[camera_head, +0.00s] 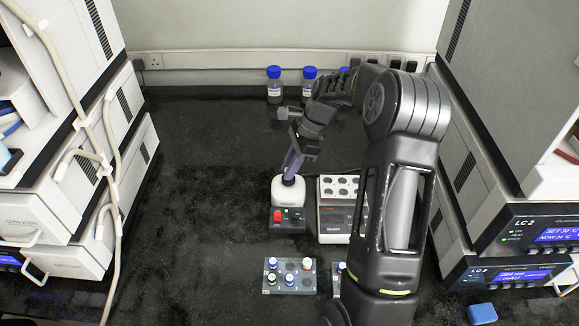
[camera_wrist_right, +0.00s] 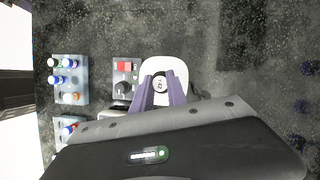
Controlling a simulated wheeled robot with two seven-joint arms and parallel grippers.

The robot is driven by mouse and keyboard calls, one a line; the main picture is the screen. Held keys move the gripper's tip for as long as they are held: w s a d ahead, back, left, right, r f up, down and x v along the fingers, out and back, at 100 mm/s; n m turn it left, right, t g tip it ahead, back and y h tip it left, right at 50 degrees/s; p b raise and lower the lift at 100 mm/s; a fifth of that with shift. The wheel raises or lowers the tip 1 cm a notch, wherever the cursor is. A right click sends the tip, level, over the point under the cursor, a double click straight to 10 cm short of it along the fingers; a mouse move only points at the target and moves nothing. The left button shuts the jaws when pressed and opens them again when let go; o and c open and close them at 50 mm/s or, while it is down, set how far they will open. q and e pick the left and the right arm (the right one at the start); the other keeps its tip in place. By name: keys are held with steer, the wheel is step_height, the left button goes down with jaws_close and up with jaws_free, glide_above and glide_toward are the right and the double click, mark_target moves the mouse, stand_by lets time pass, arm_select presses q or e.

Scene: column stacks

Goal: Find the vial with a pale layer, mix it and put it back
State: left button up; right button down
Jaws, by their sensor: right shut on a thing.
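My right gripper (camera_head: 290,174) points down over the vortex mixer (camera_head: 289,219), with its purple fingers at the mixer's dark cup. In the wrist view the right gripper (camera_wrist_right: 160,88) is shut on a vial (camera_wrist_right: 160,83), seen from above as a small pale cap with a dark mark. The vial's body and any layer in it are hidden; I cannot tell how firmly it sits in the cup. A grey rack (camera_head: 290,289) with several capped vials stands in front of the mixer. A second rack (camera_wrist_right: 66,141) is partly hidden by my arm. My left gripper is not in view.
A block with round wells (camera_head: 333,222) stands right of the mixer. Blue-capped bottles (camera_head: 274,88) stand at the back wall. Tall instrument stacks (camera_head: 520,240) flank the bench, with tubing on the left. A blue block (camera_head: 482,313) lies front right. The bench left of the mixer is clear.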

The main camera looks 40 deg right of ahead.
steer(key=shift+f, duration=0.35)
stand_by(0.4)
steer(key=shift+r, duration=0.15)
stand_by(1.6)
step_height(320, 180, up, 6)
steer(key=p, duration=0.5)
stand_by(0.6)
